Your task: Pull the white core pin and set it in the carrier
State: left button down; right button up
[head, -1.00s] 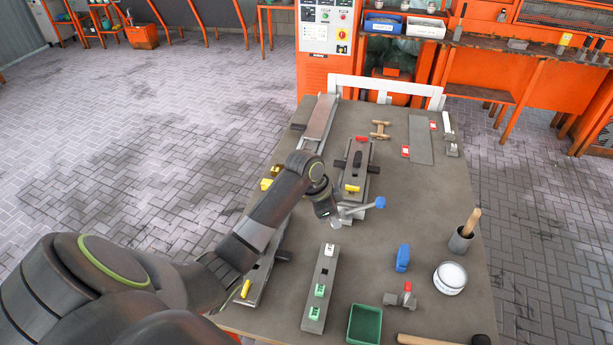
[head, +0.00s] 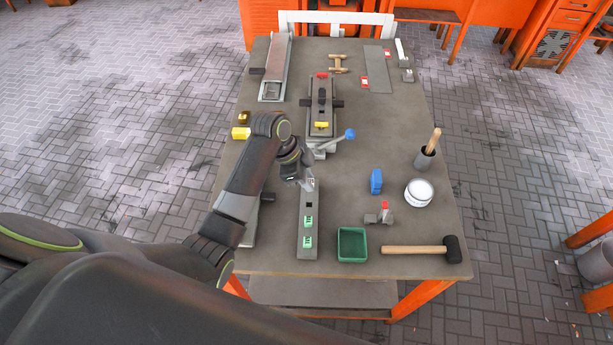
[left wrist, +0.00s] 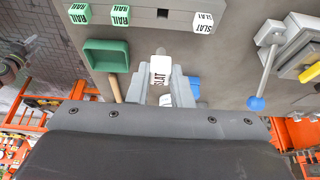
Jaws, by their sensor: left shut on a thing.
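My left gripper (head: 304,180) is shut on a white core pin (left wrist: 160,73) marked SLAT, upright between its fingers in the left wrist view. The carrier (head: 309,260) is a long grey bar below the gripper in the head view; it also shows in the left wrist view (left wrist: 130,9). It bears two green RAIL blocks (head: 307,241), an empty square hole (left wrist: 162,13) and another white SLAT block (left wrist: 203,22). The held pin appears apart from the carrier. In the head view, the gripper hides part of the carrier's far end. My right gripper is not in view.
A mold with a yellow block (head: 320,125) and a blue-knobbed lever (head: 349,134) stands beyond the carrier. A green tray (head: 352,259), mallet (head: 420,250), blue block (head: 376,181) and white can (head: 418,192) lie to the right.

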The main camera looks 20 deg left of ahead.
pick_arm(q)
jog(key=b, duration=0.3)
send_over(307, 199)
jog(key=s, duration=0.2)
jog(key=f, duration=0.5)
jog(key=shift+w+d+f, duration=0.15)
jog(key=shift+d+f, duration=0.05)
jog(key=shift+d, duration=0.1)
jog(key=shift+f, duration=0.6)
jog(key=shift+f+p, duration=0.1)
jog(key=shift+p, duration=0.25)
jog(key=shift+f, duration=0.25)
jog(key=shift+f, duration=0.25)
jog(key=shift+f+b, duration=0.25)
jog(key=shift+b, duration=0.1)
jog(key=shift+f+b, duration=0.35)
jog(key=shift+f, duration=0.4)
dwell(0.4)
